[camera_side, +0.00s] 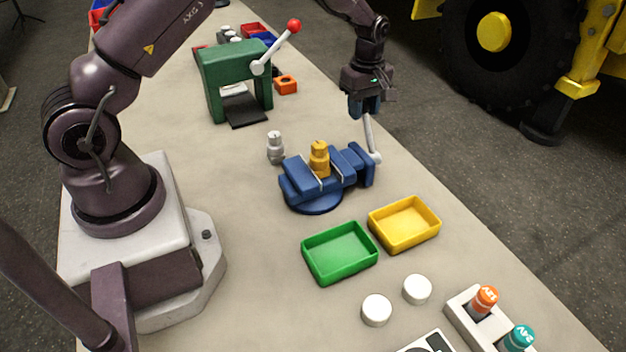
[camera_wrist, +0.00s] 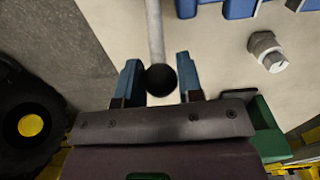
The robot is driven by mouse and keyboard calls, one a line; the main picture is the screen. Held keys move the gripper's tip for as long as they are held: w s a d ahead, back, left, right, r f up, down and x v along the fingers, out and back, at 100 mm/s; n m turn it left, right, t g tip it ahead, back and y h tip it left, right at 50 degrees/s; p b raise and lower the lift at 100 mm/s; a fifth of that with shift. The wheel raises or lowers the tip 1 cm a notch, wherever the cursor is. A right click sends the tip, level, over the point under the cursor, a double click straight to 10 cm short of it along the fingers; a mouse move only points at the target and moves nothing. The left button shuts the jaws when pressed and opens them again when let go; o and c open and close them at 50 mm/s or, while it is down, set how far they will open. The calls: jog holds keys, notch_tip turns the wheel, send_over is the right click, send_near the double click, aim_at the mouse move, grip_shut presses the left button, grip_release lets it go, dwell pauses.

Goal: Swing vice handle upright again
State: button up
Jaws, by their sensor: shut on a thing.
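The blue vice (camera_side: 322,178) stands on the bench and holds a brass-coloured fitting (camera_side: 319,158) between its jaws. Its grey handle (camera_side: 369,135) rises from the pivot at the vice's right end, close to upright with a slight lean to the left. My gripper (camera_side: 365,108) is at the handle's top end, with its blue fingers around it. In the wrist view the handle's black ball knob (camera_wrist: 161,80) sits between my two fingertips, and the grey rod (camera_wrist: 155,30) runs away from it. In the side view my fingers hide the knob. The gripper is shut on the handle's knob.
A silver fitting (camera_side: 275,147) stands left of the vice. A green press (camera_side: 235,80) with a red-knobbed lever (camera_side: 277,50) is behind. A green tray (camera_side: 340,253) and a yellow tray (camera_side: 404,224) lie in front. White round pieces and a connector block (camera_side: 467,312) are nearer the camera.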

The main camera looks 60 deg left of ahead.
jog(key=shift+d, duration=0.2)
jog(key=shift+s+d+r, duration=0.1)
jog(key=shift+d+r, duration=0.1)
jog(key=shift+d, duration=0.3)
jog(key=shift+d+r, duration=0.15)
jog(key=shift+d, duration=0.35)
jog(key=o, duration=0.5)
jog(key=shift+c, duration=0.2)
jog(key=shift+a, duration=0.1)
jog(key=shift+a, duration=0.15)
jog(key=shift+a, duration=0.25)
